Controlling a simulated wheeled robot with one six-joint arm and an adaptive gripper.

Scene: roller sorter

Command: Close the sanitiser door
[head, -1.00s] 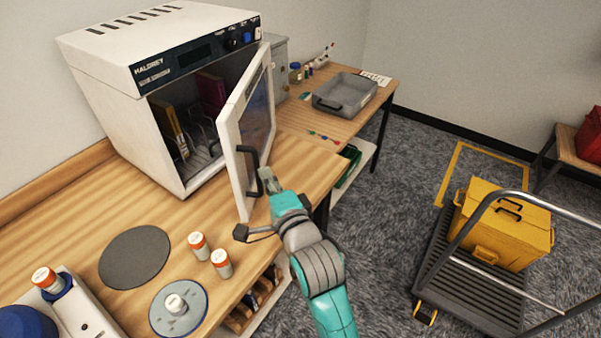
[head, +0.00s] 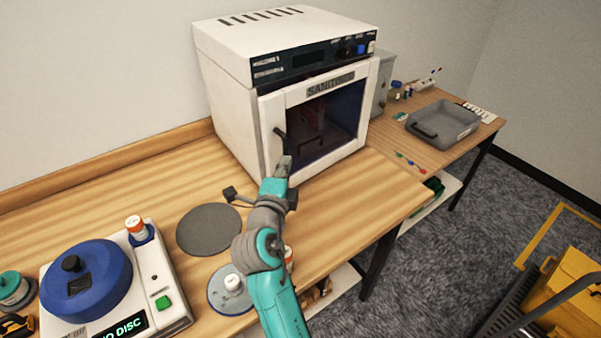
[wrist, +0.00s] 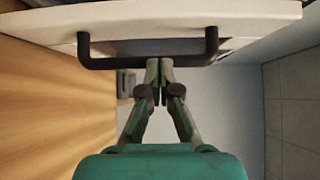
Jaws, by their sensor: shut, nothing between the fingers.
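The white sanitiser (head: 225,90) stands at the back of the wooden bench in the head view. Its door (head: 270,115), with a dark window and a SANITISER label, lies across the front, flush or nearly flush; I cannot tell whether it is latched. The black door handle (head: 279,136) is on the door's left side. My gripper (head: 283,162) is shut and empty, in front of the door by the handle. In the wrist view the shut fingertips (wrist: 159,62) are at the black handle bar (wrist: 140,63), close to or touching it, with the white door edge (wrist: 160,22) above.
A blue-lidded machine (head: 90,275) stands at the bench's left front. A dark round mat (head: 208,228) and a grey disc (head: 222,300) lie near my arm. A grey tray (head: 455,122) is on the far bench, and a yellow box (head: 575,290) is at the lower right.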

